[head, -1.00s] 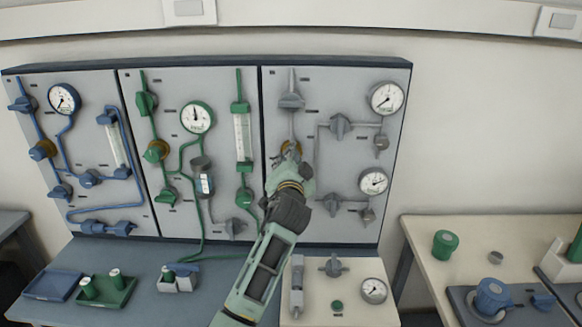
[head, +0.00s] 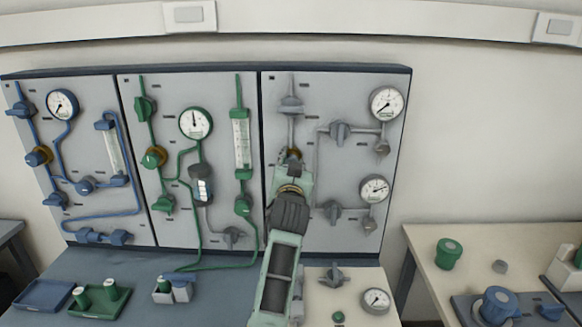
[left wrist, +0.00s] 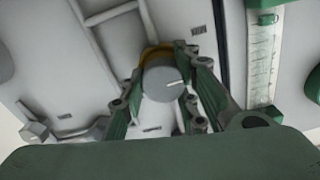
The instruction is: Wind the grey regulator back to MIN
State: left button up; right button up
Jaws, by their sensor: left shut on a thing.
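The grey regulator (head: 293,154) is on the grey panel, the rightmost of three, with a brass collar behind its knob. My left gripper (head: 291,166) reaches up to it from below and hides most of it. In the left wrist view the grey knob (left wrist: 165,84) sits between the green fingers of my left gripper (left wrist: 163,92), which are shut on it. A white line on the knob's face points right in that view. I cannot read a MIN mark. My right gripper is not in view.
Grey valves (head: 340,131) and two gauges, an upper one (head: 387,104) and a lower one (head: 374,188), are right of the regulator. The green panel's flow tube (head: 242,142) is to its left. Below is a bench with green pots in a tray (head: 98,309).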

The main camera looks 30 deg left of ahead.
pick_arm(q)
jog(key=shift+w+d+f, duration=0.1)
jog(key=shift+d+f, duration=0.1)
jog(key=shift+f, duration=0.1)
jog(key=o, duration=0.7)
jog(key=shift+c, duration=0.2)
jog(key=o, duration=0.4)
jog(key=shift+w+d+r, duration=0.1)
jog(key=shift+d, duration=0.05)
jog(key=v, duration=0.7)
jog(key=shift+s, duration=0.3)
